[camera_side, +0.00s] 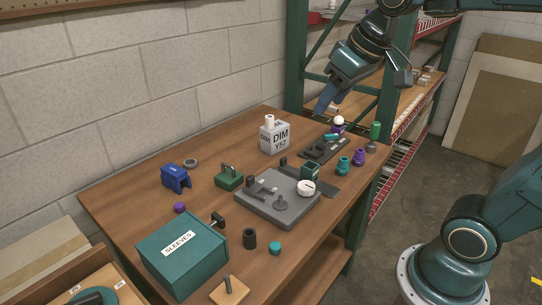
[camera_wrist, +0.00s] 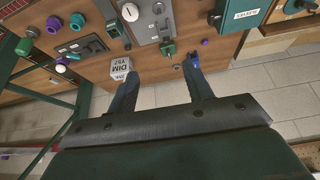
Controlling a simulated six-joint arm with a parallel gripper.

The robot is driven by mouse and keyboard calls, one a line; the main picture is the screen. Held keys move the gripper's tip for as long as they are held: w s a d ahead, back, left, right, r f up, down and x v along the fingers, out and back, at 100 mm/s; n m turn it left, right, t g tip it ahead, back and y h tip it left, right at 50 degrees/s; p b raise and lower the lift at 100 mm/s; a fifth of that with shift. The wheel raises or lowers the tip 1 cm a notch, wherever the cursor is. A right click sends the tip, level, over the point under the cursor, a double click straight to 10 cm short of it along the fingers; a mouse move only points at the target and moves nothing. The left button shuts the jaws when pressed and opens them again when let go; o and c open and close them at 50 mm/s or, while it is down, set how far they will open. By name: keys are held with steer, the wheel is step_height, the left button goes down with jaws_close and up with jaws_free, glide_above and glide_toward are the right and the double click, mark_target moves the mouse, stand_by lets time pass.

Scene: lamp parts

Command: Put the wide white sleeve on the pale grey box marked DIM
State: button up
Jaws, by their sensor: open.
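The pale grey box marked DIM (camera_side: 274,139) stands near the back edge of the table. It also shows in the wrist view (camera_wrist: 120,69), beside the left finger. A white upright cylinder, which looks like the wide white sleeve (camera_side: 269,120), stands on top of the box. I cannot make it out clearly in the wrist view. My gripper (camera_side: 324,103) is raised to the right of the box in the side view, clear of it. Its two fingers (camera_wrist: 160,72) are spread, with nothing between them.
A dark tray (camera_side: 322,150) is right of the box. A grey plate (camera_side: 270,206) with a white round piece (camera_side: 306,187) lies in front. A teal SLEEVES box (camera_side: 182,252), blue block (camera_side: 175,178) and green block (camera_side: 229,179) stand left. Purple and teal pieces sit right; a green rack post rises behind.

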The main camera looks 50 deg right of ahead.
steer(key=s+a+f, duration=0.1)
steer(key=s+f, duration=0.1)
steer(key=s, duration=0.4)
steer(key=s+a+f, duration=0.1)
steer(key=s+f, duration=0.2)
steer(key=s, duration=0.2)
steer(key=shift+s+a+f, duration=0.25)
steer(key=shift+s+a, duration=0.05)
steer(key=shift+s, duration=0.05)
steer(key=shift+o, duration=0.4)
